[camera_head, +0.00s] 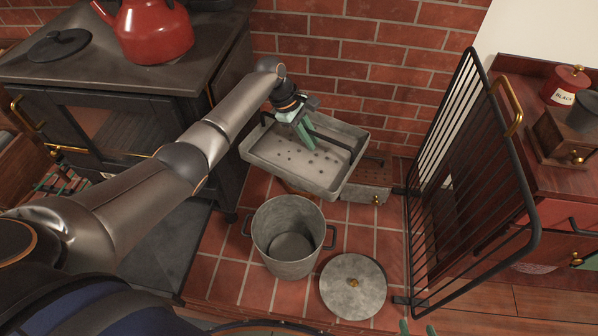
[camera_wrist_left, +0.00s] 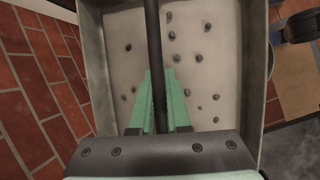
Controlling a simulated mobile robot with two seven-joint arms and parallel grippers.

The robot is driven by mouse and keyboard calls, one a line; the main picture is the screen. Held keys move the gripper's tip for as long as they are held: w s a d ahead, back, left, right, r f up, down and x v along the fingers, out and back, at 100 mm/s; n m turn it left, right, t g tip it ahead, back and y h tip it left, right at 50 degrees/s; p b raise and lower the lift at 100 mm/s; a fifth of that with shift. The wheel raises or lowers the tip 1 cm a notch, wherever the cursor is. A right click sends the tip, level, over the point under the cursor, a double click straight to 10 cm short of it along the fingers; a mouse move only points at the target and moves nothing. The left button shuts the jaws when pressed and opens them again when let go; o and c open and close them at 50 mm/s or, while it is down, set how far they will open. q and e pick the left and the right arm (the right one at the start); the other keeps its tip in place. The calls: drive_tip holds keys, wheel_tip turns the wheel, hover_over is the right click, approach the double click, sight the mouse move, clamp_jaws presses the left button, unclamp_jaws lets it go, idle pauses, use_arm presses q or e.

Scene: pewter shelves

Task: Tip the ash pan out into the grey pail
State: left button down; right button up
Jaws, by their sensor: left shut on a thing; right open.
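The ash pan (camera_head: 258,155) is a grey metal tray with pale ash and several dark lumps in it. It hangs roughly level above the floor tiles, just behind the pail. My left gripper (camera_head: 308,143) is shut on the pan's black bar handle. The left wrist view shows the green fingers on either side of the handle (camera_wrist_left: 153,40), above the ash. The grey pail (camera_head: 283,258) stands upright and open on the tiles, and its visible inside looks empty. My right gripper (camera_head: 417,329) shows only its green fingertips at the bottom edge, apart and empty.
The pail's round lid (camera_head: 350,298) lies on the tiles to the pail's right. A black barred screen (camera_head: 470,170) stands at the right. A stove (camera_head: 95,85) with a red kettle (camera_head: 153,30) is at the left. A brick wall (camera_head: 370,50) rises behind the pan.

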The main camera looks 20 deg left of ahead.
sight(294, 183)
use_arm(q)
drive_tip(key=s+a+f+n+t+y+b, duration=0.1)
drive_tip(key=s+f+n+t, duration=0.15)
drive_tip(key=f, duration=0.45)
drive_tip(key=s+a+f+n+t+y+b, duration=0.1)
drive_tip(key=f+t, duration=0.2)
drive_tip(key=f, duration=0.3)
drive_tip(key=s+r+t+b, duration=0.2)
drive_tip(key=s+d+r+m+t+b, duration=0.1)
drive_tip(key=s+r+t+b, duration=0.1)
drive_tip(key=t, duration=0.1)
drive_tip(key=s+d+r+m+t+b, duration=0.1)
drive_tip(key=s+r+t+b, duration=0.1)
drive_tip(key=t, duration=0.1)
drive_tip(key=shift+s+r+m+t+y, duration=0.25)
drive_tip(key=shift+s+y, duration=0.05)
drive_tip(key=shift+s, duration=0.05)
drive_tip(key=shift+r, duration=0.1)
drive_tip(key=shift+s, duration=0.1)
use_arm(e)
drive_tip(key=w+a+f, duration=0.1)
drive_tip(key=a+f, duration=0.2)
drive_tip(key=f, duration=0.2)
drive_tip(key=shift+w+n+y, duration=0.3)
drive_tip(key=shift+w+y, duration=0.1)
